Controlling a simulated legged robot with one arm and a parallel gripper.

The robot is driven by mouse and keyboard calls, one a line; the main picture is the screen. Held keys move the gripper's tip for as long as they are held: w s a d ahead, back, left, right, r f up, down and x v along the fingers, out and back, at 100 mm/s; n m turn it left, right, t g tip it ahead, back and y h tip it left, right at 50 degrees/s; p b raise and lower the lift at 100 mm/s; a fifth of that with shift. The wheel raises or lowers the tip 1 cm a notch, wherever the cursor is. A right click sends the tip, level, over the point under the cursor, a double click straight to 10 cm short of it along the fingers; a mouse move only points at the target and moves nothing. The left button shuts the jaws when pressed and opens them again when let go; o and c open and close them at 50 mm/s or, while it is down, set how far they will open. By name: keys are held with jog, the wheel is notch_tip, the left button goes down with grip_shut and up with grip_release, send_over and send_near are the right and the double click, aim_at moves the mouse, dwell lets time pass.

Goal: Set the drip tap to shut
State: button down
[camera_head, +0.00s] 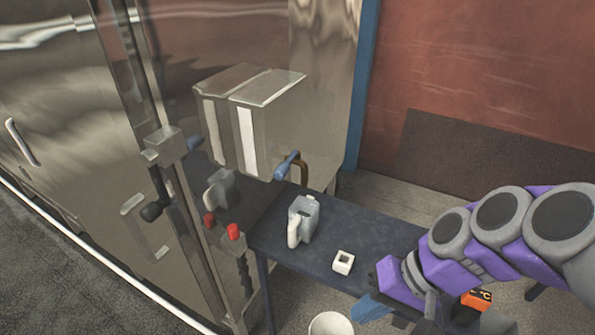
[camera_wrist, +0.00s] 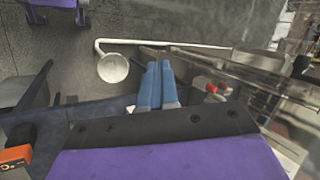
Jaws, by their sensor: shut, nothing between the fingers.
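A tap with a blue lever handle (camera_head: 287,165) and a curved brass-coloured pipe (camera_head: 304,170) sits at the lower right of the steel box on the machine's front. I take it to be the drip tap; its setting cannot be told. My gripper (camera_head: 368,307) is low at the right, well below and to the right of the tap, apart from it. In the wrist view my gripper (camera_wrist: 159,70) has its blue fingers together and empty, with floor beyond. The tap is not clearly seen in the wrist view.
A dark table (camera_head: 375,225) below the tap holds a grey jug (camera_head: 305,216) and a small white square cup (camera_head: 343,262). A red knob (camera_head: 233,231) and a black-knobbed lever (camera_head: 154,208) are at left. A white bucket (camera_head: 331,324) stands on the floor.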

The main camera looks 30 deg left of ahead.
jog(key=w+a+r+g+y+p, duration=0.2)
jog(key=w+a+r+y+p, duration=0.35)
jog(key=w+a, duration=0.75)
jog(key=m+t+y+p, duration=0.1)
jog(key=m+t+y, duration=0.2)
jog(key=t+y, duration=0.15)
send_near(286, 173)
jog(key=a+f, duration=0.1)
jog(key=a, duration=0.5)
jog(key=shift+w+a+f+g+p, duration=0.2)
jog(key=shift+a+f+g+p, duration=0.15)
jog(key=shift+a+p, duration=0.1)
jog(key=b, duration=0.1)
jog(key=a+b, duration=0.1)
jog(key=shift+s+f+b, duration=0.1)
jog(key=shift+s+b, duration=0.15)
jog(key=shift+b, duration=0.35)
